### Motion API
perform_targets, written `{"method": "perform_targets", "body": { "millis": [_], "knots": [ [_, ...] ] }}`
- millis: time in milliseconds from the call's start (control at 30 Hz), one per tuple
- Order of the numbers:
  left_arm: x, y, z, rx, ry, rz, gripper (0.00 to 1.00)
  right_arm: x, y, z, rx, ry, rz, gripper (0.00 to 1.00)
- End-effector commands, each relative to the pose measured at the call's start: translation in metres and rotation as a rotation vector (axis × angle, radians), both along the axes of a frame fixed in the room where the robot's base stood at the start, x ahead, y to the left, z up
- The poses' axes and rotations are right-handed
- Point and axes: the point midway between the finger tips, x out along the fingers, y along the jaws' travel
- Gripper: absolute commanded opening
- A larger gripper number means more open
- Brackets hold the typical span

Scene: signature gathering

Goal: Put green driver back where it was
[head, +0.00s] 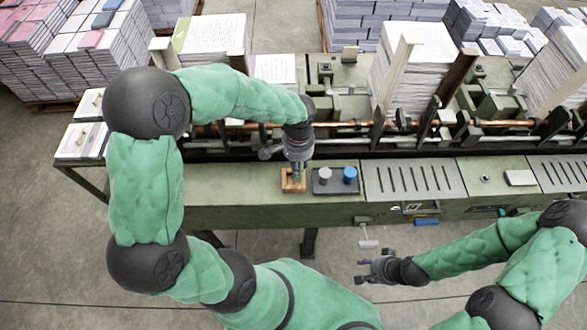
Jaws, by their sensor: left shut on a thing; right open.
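My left gripper (298,168) points down over the small wooden tray (286,188) on the front ledge of the green machine. It is shut on the green driver (297,175), of which only a small green part shows below the fingers. The rest of the driver is hidden by the gripper, and I cannot tell whether its lower end touches the tray. My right gripper (363,271) is open and empty, low in front of the machine, pointing left.
A dark holder (334,191) right of the wooden tray bears a grey-topped piece (325,175) and a blue-topped piece (349,175). A slotted plate (413,180) lies further right. Paper stacks (415,65) stand behind on the machine. The ledge left of the tray is clear.

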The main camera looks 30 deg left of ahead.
Motion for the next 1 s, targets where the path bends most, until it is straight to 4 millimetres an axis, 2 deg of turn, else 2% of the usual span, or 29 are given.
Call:
{"method": "perform_targets", "body": {
  "millis": [267, 333, 533, 933, 967, 1000],
  "knots": [
    [0.002, 0.012, -0.015, 0.000, 0.000, 0.001, 0.00, 0.000, 0.000, -0.001, 0.000, 0.000, 0.000, 0.45],
    [0.002, 0.017, -0.022, 0.000, 0.002, 0.002, 0.00, 0.000, 0.000, -0.002, 0.000, 0.000, 0.000, 0.45],
    [0.003, 0.016, -0.048, 0.000, 0.000, 0.000, 0.00, 0.000, 0.000, -0.004, 0.000, 0.000, 0.000, 0.45],
    [0.003, 0.015, -0.053, 0.000, -0.001, 0.000, 0.00, 0.000, 0.000, -0.008, 0.000, 0.000, 0.000, 0.45],
    [0.003, 0.015, -0.052, 0.000, 0.000, 0.000, 0.41, 0.000, 0.000, -0.007, 0.000, 0.000, 0.000, 0.45],
    [0.002, 0.015, -0.052, 0.000, 0.000, 0.000, 0.53, 0.000, 0.000, -0.006, 0.000, 0.000, 0.000, 0.45]
  ]
}}
